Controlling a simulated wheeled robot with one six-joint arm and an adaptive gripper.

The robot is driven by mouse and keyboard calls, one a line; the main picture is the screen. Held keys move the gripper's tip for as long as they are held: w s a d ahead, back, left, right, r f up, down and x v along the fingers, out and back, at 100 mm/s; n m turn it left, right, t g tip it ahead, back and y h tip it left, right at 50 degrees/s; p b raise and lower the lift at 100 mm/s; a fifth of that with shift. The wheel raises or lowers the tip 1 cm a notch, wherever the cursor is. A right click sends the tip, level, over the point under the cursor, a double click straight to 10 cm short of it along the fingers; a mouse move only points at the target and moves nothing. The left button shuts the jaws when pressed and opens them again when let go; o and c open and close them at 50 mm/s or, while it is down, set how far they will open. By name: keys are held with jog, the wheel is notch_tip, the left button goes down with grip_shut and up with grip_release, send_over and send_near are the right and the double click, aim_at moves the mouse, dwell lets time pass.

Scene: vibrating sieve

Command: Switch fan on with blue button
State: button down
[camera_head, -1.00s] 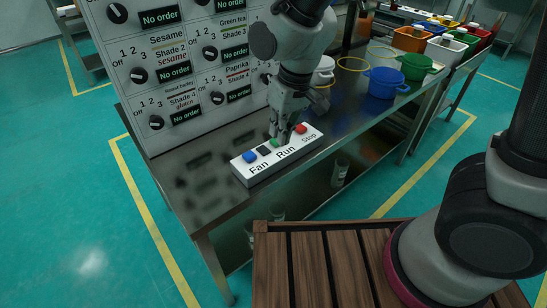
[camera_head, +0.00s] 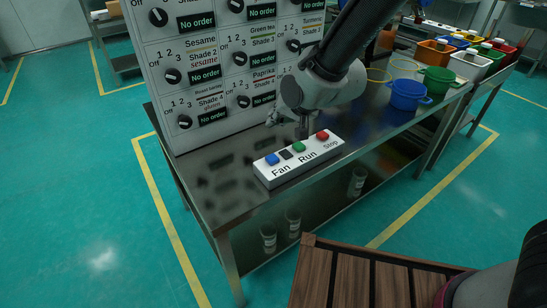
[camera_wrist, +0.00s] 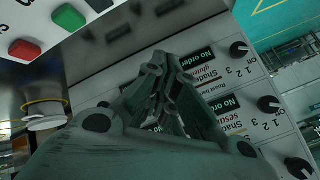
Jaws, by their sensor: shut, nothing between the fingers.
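The white button box (camera_head: 310,158) lies on the steel table, labelled Fan, Run and Stop. The blue button (camera_head: 271,159) is at its left end, above the word Fan. A black square (camera_head: 286,154), the green button (camera_head: 299,147) and the red button (camera_head: 322,135) follow to the right. My gripper (camera_head: 274,119) is shut and empty. It is tilted above and behind the box, toward the dial panel, apart from the blue button. In the wrist view the green button (camera_wrist: 68,18) and red button (camera_wrist: 25,50) show at upper left; the blue button is out of that view.
The dial panel (camera_head: 205,75) with black knobs stands close behind my gripper. A blue pot (camera_head: 408,95) and a green pot (camera_head: 437,80) stand right of the box on the steel table (camera_head: 215,205). The tabletop left of the box is clear.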

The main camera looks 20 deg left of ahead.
aim_at(275, 156)
jog(key=shift+f, duration=0.1)
jog(key=shift+f, duration=4.3)
jog(key=shift+f, duration=0.1)
jog(key=shift+f, duration=0.35)
jog(key=shift+f, duration=0.45)
jog(key=shift+r, duration=0.9)
